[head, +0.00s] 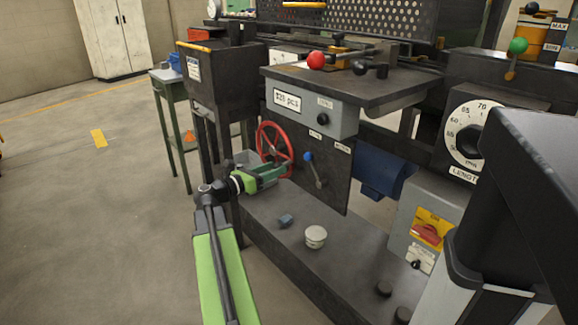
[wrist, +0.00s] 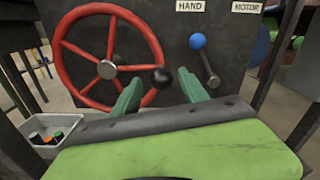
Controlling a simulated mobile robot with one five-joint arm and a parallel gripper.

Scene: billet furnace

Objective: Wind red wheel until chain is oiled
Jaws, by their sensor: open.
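The red wheel (head: 270,140) is mounted on the dark panel of the machine. In the wrist view the red wheel (wrist: 64,68) fills the upper left, with a grey hub and spokes. Its black knob (wrist: 162,77) is at the right of the rim. My gripper (head: 284,172) is in front of the panel, at the lower right of the wheel. In the wrist view its two green fingers are apart, and the knob appears between their tips. I cannot tell whether the fingers reach around it. No chain can be made out.
A blue-knobbed lever (wrist: 203,60) is right of the wheel, its knob below the HAND label, with MOTOR further right. A grey bin (wrist: 50,135) with small items sits lower left. A white pot (head: 316,237) stands on the machine base.

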